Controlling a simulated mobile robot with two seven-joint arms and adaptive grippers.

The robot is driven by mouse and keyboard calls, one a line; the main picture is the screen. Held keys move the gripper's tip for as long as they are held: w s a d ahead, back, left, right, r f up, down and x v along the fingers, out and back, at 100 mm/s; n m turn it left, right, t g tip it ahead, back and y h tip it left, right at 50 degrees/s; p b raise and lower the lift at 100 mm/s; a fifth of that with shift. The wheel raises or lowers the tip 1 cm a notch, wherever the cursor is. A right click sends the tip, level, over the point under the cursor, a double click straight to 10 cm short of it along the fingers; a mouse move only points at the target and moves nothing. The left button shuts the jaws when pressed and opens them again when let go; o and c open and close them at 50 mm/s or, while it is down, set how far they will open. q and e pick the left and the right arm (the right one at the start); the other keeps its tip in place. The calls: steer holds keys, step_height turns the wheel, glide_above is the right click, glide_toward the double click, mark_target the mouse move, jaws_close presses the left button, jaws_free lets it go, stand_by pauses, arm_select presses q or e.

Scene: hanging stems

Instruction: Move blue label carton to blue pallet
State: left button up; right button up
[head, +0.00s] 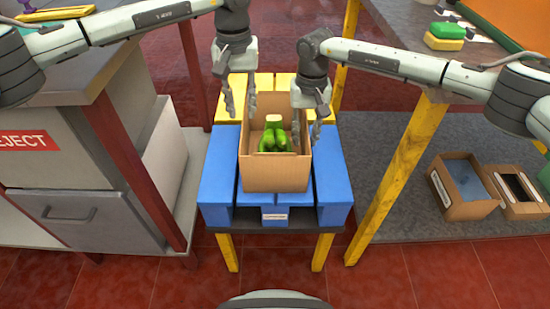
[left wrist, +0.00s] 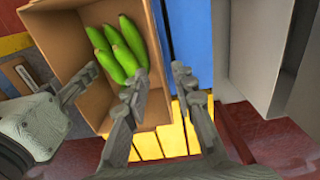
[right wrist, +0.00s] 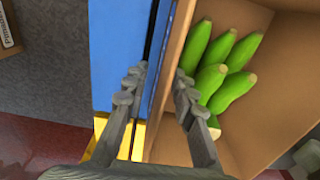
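An open brown carton (head: 275,176) holding several green bananas (head: 273,137) sits on the blue pallet (head: 334,185); no blue label on it is readable. My left gripper (head: 240,98) is open at the carton's back left. In the left wrist view, its fingers (left wrist: 158,88) are apart, with the carton's side wall (left wrist: 158,50) between them. My right gripper (head: 306,120) is open at the carton's right side. In the right wrist view, its fingers (right wrist: 158,88) are apart on either side of a carton wall (right wrist: 176,40). I cannot tell whether either finger touches the wall.
A yellow pallet (head: 226,108) lies directly behind the blue one. A grey cabinet with a REJECT sign (head: 24,141) stands left. Two more cartons, one with blue contents (head: 462,215) and one dark inside (head: 520,208), sit on the right lower shelf. Yellow table legs (head: 395,175) stand nearby.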

arm_select(q)
steer(key=shift+r, duration=0.55)
arm_select(e)
steer(key=shift+r, duration=0.2)
step_height(320, 180, up, 12)
steer(key=shift+f, duration=0.15)
